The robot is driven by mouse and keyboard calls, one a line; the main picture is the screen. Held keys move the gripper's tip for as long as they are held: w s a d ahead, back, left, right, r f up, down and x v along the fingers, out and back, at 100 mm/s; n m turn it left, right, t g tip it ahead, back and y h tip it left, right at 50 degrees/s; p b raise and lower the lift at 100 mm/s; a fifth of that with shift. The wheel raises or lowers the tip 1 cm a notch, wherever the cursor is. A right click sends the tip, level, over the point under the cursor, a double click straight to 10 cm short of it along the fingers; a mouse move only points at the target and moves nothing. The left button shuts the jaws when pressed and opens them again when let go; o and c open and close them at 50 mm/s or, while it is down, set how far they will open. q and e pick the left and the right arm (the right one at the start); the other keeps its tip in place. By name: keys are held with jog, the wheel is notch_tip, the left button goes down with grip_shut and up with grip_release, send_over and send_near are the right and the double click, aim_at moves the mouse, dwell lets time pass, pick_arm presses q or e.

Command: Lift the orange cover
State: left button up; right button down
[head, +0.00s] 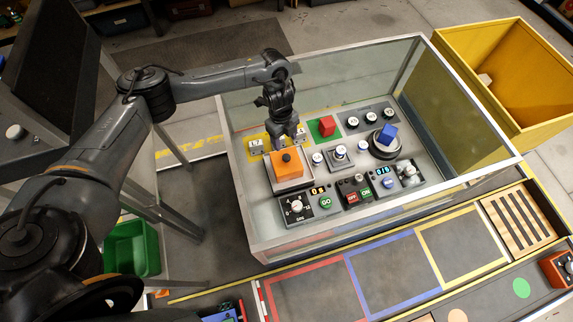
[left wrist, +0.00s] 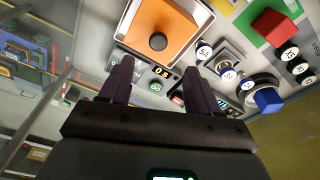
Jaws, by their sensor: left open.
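The orange cover (head: 287,164) is a square box lid with a dark round knob (head: 286,157) on top. It sits in a pale square frame on the grey panel inside the glass-walled case. In the left wrist view the cover (left wrist: 162,22) is at the top centre, with its knob (left wrist: 158,41) facing the camera. My left gripper (head: 286,140) hangs over the panel, just behind the cover in the head view. In the left wrist view its two dark fingers (left wrist: 158,78) are spread apart with nothing between them. My right gripper is not in view.
Clear case walls with a metal rim (head: 345,240) surround the panel. A red block (head: 326,127) on green, a blue cube (head: 387,134) on a round dial, and several buttons and displays are close by. A yellow bin (head: 530,120) stands at right, outside the case.

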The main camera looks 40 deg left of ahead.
pick_arm(q)
jog(key=b, duration=0.2)
send_over(286, 157)
jog(key=f, duration=0.4)
jog(key=shift+w+a+f, duration=0.15)
jog(key=shift+a+f, duration=0.1)
jog(key=shift+f, duration=0.05)
notch_tip(286, 157, down, 4)
jog(key=b, duration=0.3)
jog(key=shift+d+f, duration=0.1)
jog(key=shift+d+f+b, duration=0.1)
jog(key=shift+f+b, duration=0.3)
jog(key=shift+f, duration=0.05)
jog(key=shift+r, duration=0.1)
jog(key=shift+c, duration=0.7)
grip_shut()
